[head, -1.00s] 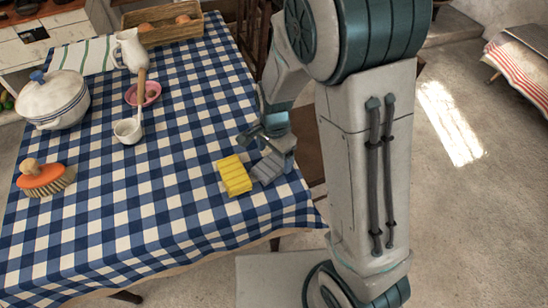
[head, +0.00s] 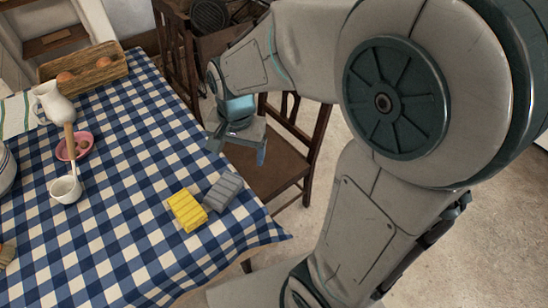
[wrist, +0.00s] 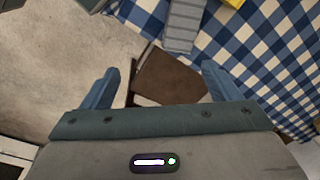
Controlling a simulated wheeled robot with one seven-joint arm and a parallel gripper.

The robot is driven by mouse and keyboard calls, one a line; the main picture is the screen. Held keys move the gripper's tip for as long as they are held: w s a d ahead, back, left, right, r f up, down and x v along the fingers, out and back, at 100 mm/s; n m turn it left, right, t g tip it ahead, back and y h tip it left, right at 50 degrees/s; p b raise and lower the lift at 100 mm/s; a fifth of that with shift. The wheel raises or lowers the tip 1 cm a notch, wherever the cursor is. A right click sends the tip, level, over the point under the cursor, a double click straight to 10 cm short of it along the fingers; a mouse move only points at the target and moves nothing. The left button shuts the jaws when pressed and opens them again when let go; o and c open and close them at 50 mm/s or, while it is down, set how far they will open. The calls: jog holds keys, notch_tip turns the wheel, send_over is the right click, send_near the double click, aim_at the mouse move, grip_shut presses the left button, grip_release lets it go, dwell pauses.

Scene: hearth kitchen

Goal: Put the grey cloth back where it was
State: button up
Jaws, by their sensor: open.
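The grey cloth (head: 223,191) is a folded, ribbed block lying on the checked tablecloth near the table's right edge. It sits right beside a similar yellow folded cloth (head: 187,211); I cannot tell if they touch. My gripper (head: 238,148) is open and empty, up and to the right of the grey cloth, over the table's edge and the chair. In the wrist view the grey cloth (wrist: 184,25) lies beyond the open fingers, apart from them, and a corner of the yellow cloth (wrist: 234,3) shows at the top.
A brown wooden chair (head: 270,168) stands against the table's right side. On the table (head: 120,220) are a white ladle (head: 66,188), a pink bowl (head: 83,146), a white jug (head: 52,103) and a wooden egg box (head: 85,77). The front of the table is clear.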

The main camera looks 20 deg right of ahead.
jog(key=s+d+r+n+t, duration=0.2)
jog(key=s+d+r+n, duration=0.2)
jog(key=s, duration=0.5)
jog(key=d+n, duration=0.2)
jog(key=shift+d+n, duration=0.2)
jog(key=shift+n, duration=0.1)
